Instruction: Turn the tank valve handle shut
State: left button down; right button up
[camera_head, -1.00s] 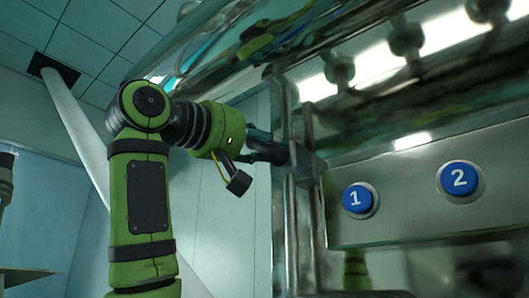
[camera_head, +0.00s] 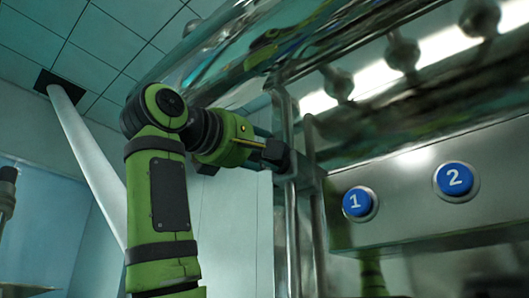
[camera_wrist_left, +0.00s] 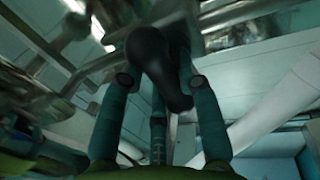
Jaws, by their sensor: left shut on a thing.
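The dark valve handle (camera_wrist_left: 160,60) shows in the left wrist view as a long, rounded black piece between my fingers. My left gripper (camera_wrist_left: 161,80) is shut on it, with one finger on each side. In the head view my green left arm comes in from the left, and its wrist is beside the upright metal posts of the machine. A black block on my wrist stands in front of the fingers there, so the handle and its exact angle are hidden. My right gripper is in neither view.
A shiny metal tank (camera_head: 300,50) slopes above my wrist. Upright metal posts (camera_head: 287,230) stand close beside the gripper. A metal panel (camera_head: 408,195) to the right carries blue buttons marked 1 (camera_head: 357,203) and 2 (camera_head: 455,180). A white slanted pipe (camera_head: 90,150) is behind my arm.

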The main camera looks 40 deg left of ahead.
pick_arm(q)
jog(key=shift+r, duration=0.15)
dwell(0.3)
jog(key=c, duration=0.9)
grip_release()
jog(key=shift+o, duration=0.2)
jog(key=shift+w, duration=0.2)
jog(key=v, duration=1.2)
